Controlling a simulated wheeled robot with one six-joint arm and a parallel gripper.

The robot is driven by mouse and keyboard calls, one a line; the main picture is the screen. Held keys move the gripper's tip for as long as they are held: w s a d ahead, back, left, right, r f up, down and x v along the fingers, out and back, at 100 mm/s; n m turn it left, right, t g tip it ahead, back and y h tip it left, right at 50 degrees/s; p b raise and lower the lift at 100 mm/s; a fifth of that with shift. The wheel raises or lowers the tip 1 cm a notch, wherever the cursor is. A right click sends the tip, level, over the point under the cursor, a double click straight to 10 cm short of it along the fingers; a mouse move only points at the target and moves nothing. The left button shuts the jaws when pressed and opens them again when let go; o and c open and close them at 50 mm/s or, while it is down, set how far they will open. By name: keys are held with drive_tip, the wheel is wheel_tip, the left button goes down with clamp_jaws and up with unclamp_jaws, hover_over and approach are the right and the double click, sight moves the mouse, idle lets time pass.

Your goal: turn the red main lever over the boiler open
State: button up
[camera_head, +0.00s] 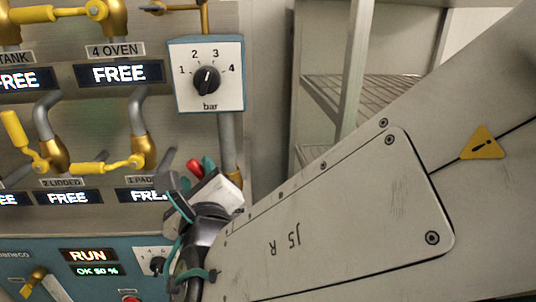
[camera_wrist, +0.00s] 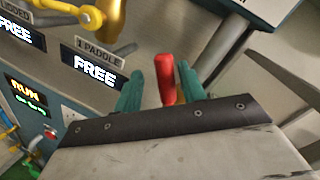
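The red lever (camera_wrist: 165,78) stands up between the two teal fingers of my gripper (camera_wrist: 158,88) in the wrist view. A gap shows between the lever and the left finger; the right finger is close to it, and I cannot tell whether they touch. The fingers are apart.
Yellow-handled valves (camera_head: 108,166) and lit FREE displays (camera_head: 119,73) are on the panel to the left. A bar dial (camera_head: 207,80) is above my gripper. A blue panel reading RUN (camera_head: 88,255) is at lower left. Metal shelving (camera_head: 350,95) stands behind my arm.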

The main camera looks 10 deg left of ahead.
sight(200, 176)
drive_tip(key=v, duration=0.4)
drive_tip(key=shift+s, duration=0.3)
drive_tip(key=shift+d+m, duration=0.25)
drive_tip(key=shift+m, duration=0.35)
drive_tip(key=shift+w+r+m, duration=0.1)
drive_tip(key=shift+w+m, duration=0.1)
drive_tip(key=shift+m, duration=0.6)
drive_tip(key=shift+s+a+f+m+t+h, duration=0.2)
drive_tip(key=shift+m+h, duration=0.45)
drive_tip(key=shift+m, duration=2.4)
drive_tip(key=shift+s+a+f+m+t+h, duration=0.15)
drive_tip(key=shift+m+t+h, duration=0.4)
drive_tip(key=shift+m, duration=2.45)
drive_tip(key=shift+s+a+m+t+h, duration=0.2)
drive_tip(key=shift+m+h, duration=0.6)
drive_tip(key=shift+m, duration=2.25)
